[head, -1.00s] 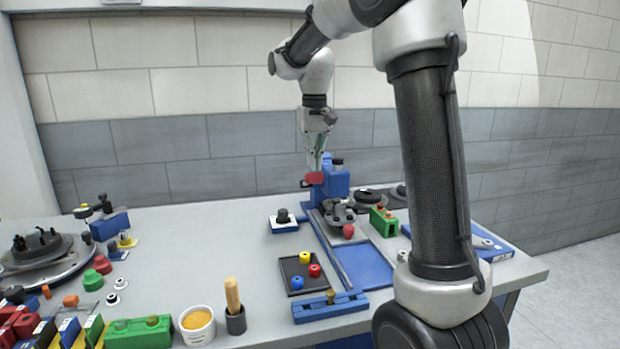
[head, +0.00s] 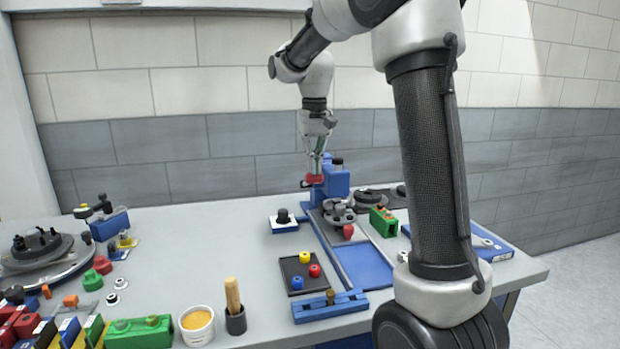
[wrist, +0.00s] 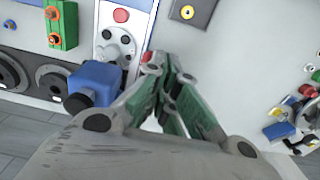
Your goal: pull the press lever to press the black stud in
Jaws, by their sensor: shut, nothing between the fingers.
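The blue press (head: 337,182) stands at the back of the bench, with a black cap on top. A red lever grip (head: 313,179) sticks out at its left side. My gripper (head: 315,172) points down over the red grip, with its fingers shut and nothing held. In the wrist view, the fingertips (wrist: 165,58) meet beside a small red piece (wrist: 147,57); I cannot tell whether they touch it. The press also shows there as a blue block (wrist: 95,80). A grey chassis part (head: 339,211) sits in front of the press. I cannot make out the black stud in it.
A white-topped blue block with a black knob (head: 283,219) stands left of the press. A green block (head: 383,221) stands to the right. A black tray (head: 288,270) holds coloured pieces in front. The bench left of the press is mostly clear.

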